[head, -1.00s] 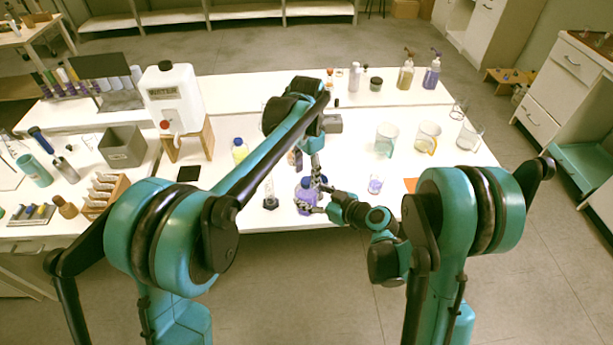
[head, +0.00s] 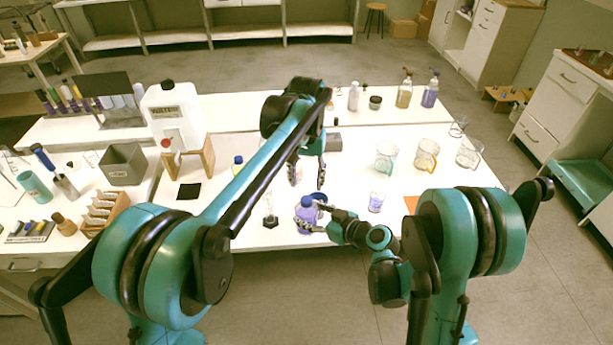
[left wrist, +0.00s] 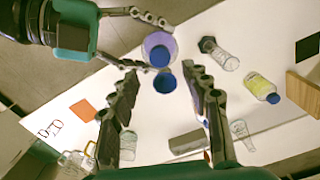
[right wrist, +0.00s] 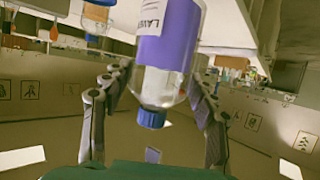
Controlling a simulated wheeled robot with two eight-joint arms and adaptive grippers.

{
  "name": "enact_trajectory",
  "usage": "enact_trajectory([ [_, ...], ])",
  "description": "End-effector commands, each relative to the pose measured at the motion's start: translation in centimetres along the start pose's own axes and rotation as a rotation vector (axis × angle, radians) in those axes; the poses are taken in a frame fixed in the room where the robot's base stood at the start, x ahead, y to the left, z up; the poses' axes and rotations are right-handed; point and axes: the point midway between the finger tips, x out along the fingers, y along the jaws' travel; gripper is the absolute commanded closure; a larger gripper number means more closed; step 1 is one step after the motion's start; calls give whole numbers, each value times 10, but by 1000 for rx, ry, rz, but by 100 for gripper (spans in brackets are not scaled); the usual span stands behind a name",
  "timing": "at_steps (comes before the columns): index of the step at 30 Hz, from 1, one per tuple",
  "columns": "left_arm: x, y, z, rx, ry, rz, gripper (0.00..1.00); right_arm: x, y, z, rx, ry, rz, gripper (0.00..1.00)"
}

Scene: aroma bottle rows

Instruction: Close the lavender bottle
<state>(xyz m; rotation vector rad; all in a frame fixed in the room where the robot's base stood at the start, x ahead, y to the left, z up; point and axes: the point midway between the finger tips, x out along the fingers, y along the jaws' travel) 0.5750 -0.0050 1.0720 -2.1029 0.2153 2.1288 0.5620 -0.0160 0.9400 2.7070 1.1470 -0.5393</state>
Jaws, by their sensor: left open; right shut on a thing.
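The lavender bottle (head: 307,213), purple with a white label, is upright at the table's front edge. My right gripper (head: 316,216) is shut around its body; the right wrist view shows it (right wrist: 168,45) between the fingers. A blue ribbed cap (right wrist: 152,117) sits at its mouth. The left wrist view shows the bottle (left wrist: 171,43) with this cap. A second round blue piece (left wrist: 165,82) shows beside it, also in the head view (head: 319,197); I cannot tell its height. My left gripper (head: 308,183) is open above, its fingers apart and empty.
A small clear purple-tinted jar (head: 376,201) stands right of the bottle, and a glass cylinder (head: 270,213) stands left. A yellow bottle (left wrist: 259,84) with a blue cap is nearby. Glass beakers (head: 387,157) stand at the right. An orange square (head: 411,204) lies near my right arm.

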Motion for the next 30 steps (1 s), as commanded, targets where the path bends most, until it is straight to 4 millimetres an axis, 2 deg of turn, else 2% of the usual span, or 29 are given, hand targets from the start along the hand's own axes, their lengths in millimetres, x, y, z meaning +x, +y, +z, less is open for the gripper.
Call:
enact_trajectory([
  [3, -6, 0, 0, -162, 0, 0, 52, 0, 0, 0, 1, 1, 0, 100],
  [6, -9, 0, 0, -244, 0, 0, 52, 0, 0, 0, 1, 1, 0, 100],
  [19, -8, 0, 0, -281, 0, 0, 52, 0, 0, 0, 1, 1, 0, 100],
  [23, 1, 0, 0, -281, 0, 0, 52, 0, 0, 0, 1, 1, 0, 100],
  [30, 39, 0, 0, -280, 0, 0, 52, 0, 0, 0, 1, 1, 0, 100],
])
